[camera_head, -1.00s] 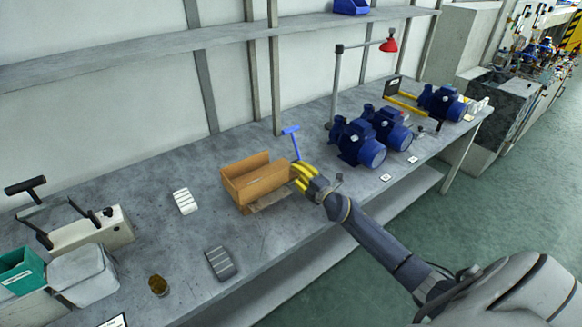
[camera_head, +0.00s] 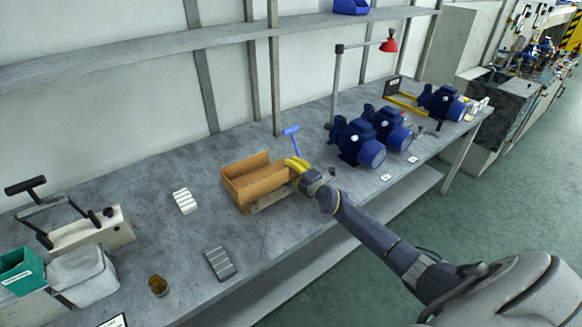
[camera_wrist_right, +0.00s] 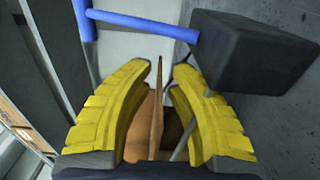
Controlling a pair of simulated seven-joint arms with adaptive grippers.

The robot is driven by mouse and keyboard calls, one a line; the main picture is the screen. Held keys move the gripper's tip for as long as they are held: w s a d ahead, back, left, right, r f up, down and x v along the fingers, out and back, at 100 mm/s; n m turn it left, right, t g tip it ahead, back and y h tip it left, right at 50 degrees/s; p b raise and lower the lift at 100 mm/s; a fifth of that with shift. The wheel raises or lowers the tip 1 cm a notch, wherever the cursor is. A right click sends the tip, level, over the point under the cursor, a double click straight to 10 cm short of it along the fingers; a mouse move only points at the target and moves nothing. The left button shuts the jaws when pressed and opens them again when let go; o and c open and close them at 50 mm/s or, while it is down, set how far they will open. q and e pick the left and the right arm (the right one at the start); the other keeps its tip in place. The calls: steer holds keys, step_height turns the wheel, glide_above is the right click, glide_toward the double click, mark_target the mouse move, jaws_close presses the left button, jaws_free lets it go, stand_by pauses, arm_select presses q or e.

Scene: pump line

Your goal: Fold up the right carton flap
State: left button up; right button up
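An open brown cardboard carton (camera_head: 262,192) stands on the bench in the head view. My right gripper (camera_head: 294,163) is at the carton's right end, with its yellow fingers over the end's upper edge. In the right wrist view, a thin brown cardboard panel (camera_wrist_right: 157,110) stands nearly edge-on between the two yellow fingers of that gripper (camera_wrist_right: 162,72). Gaps show on both sides of the panel, so the fingers look open around it. The fingers partly hide the carton's right end in the head view. My left gripper is not in view.
A blue T-shaped stand (camera_head: 294,142) is close behind the right gripper; in the wrist view a blue bar (camera_wrist_right: 140,24) and dark block (camera_wrist_right: 250,50) are near the fingers. Blue pumps (camera_head: 360,142) stand to the right. The bench (camera_head: 150,205) left of the carton has free room.

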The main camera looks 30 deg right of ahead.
jaws_close()
steer(key=shift+r, duration=0.1)
steer(key=shift+a+r+n, duration=0.1)
steer(key=shift+r+n, duration=0.25)
steer(key=shift+n, duration=0.35)
steer(key=shift+r+n, duration=0.3)
steer(key=shift+n, duration=0.4)
steer(key=shift+a+r+n, duration=0.1)
steer(key=shift+r+n, duration=0.2)
steer(key=shift+n, duration=0.45)
steer(key=shift+a+r+n, duration=0.1)
steer(key=shift+r+n, duration=0.2)
steer(key=shift+n, duration=0.45)
steer(key=shift+o, duration=1.3)
jaws_free()
steer(key=shift+s, duration=0.1)
